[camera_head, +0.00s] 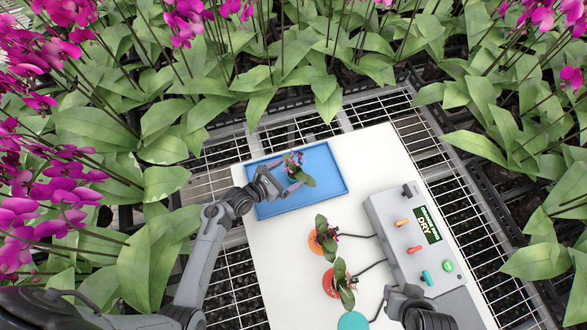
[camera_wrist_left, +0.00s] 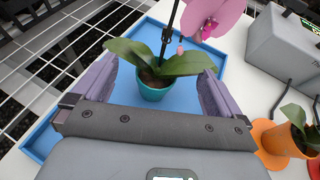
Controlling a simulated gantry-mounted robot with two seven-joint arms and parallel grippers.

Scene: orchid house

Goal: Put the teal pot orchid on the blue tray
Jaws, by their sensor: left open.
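The teal pot orchid (camera_head: 294,163) is in the blue tray (camera_head: 330,194), towards its middle. In the left wrist view its teal pot (camera_wrist_left: 153,92) looks upright on the tray floor, with green leaves and a pink flower above. My left gripper (camera_head: 283,183) is open, with one finger on each side of the pot. In the left wrist view, gaps show between the fingers (camera_wrist_left: 155,85) and the pot. My right arm shows dark at the bottom right of the head view; its fingertips cannot be made out.
Two other orchids stand on an orange disc (camera_head: 315,243) and a red disc (camera_head: 329,285). A teal disc (camera_head: 352,321) at the bottom edge looks bare. A grey control box (camera_head: 398,218) with a DRY display, cables and small levers stands right. Dense orchids surround the white table (camera_head: 260,255).

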